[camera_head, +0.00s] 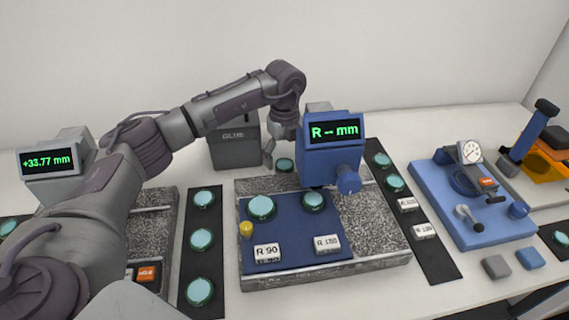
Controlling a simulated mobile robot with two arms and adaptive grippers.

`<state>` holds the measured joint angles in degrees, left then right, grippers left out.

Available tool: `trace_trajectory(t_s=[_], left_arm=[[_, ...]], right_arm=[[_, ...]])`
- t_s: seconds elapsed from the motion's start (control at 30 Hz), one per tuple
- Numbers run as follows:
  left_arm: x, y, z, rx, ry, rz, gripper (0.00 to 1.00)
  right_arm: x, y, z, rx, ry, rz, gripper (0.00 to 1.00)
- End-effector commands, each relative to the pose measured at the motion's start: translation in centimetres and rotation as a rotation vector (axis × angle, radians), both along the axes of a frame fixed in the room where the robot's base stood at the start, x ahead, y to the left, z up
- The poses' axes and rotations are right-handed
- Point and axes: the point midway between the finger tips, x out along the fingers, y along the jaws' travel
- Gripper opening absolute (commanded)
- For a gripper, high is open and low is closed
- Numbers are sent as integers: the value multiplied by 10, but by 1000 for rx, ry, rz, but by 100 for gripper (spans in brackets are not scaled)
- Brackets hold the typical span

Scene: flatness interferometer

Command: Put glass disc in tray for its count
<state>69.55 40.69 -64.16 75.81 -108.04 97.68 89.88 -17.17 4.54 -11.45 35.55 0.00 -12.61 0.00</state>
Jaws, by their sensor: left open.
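Several teal glass discs are in view. One disc (285,165) lies at the back of the speckled stone slab (390,250), just below my left gripper (272,152). That gripper is open, points down and appears empty; the blue instrument (335,160) beside it hides part of this area. Two more discs, one at the left (262,207) and one at the right (313,200), sit on the blue mat (295,225) above the labels "R 90" (267,253) and "R 150" (327,243). A black strip tray (188,260) at left holds a column of discs (203,238). My right gripper is out of view.
The instrument's display reads "R -- mm". A grey GLUE box (235,155) stands behind. Another black strip (440,262) bears discs and labels. A blue gauge fixture (470,205) stands right. A left display (48,162) reads +33.77 mm.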

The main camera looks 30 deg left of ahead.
Motion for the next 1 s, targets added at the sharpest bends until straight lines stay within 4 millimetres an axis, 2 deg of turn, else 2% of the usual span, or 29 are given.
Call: trace_trajectory(t_s=[0.13,0.37,0.47,0.8,1.0], left_arm=[[0,0,-15,-1,1,0,81],[0,0,-17,-1,-2,0,81],[0,0,-17,-1,-2,0,67],[0,0,-17,-2,-3,0,11],[0,0,-16,-2,-3,0,10]], right_arm=[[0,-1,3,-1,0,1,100],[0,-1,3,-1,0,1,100],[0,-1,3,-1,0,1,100],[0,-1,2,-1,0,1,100],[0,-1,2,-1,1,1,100]])
